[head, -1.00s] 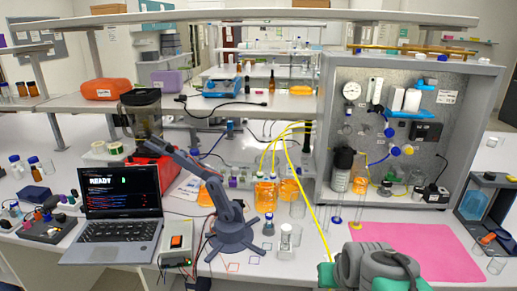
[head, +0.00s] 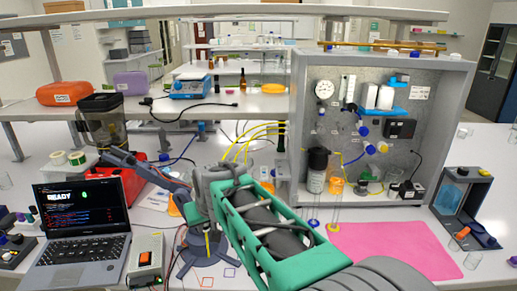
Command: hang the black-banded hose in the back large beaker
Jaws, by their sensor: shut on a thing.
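My arm reaches from the bottom right across the picture, and my gripper (head: 207,228) points down at its far end, over the bench in front of the hose rig. It is shut on a yellow hose (head: 208,243), of which a short piece shows below it. I cannot make out a black band. Several yellow hoses (head: 262,129) arch left from the rig's side. The beakers under them are mostly hidden behind my arm; a bit of orange liquid (head: 267,186) shows past it. I cannot tell which one is the back large beaker.
A small dark robot arm (head: 150,172) stands close to my gripper on the left. A laptop (head: 82,222) and a power box (head: 146,258) are at front left. The grey rig cabinet (head: 440,130) and a pink mat (head: 395,248) lie to the right; thin glass cylinders (head: 333,217) stand before the cabinet.

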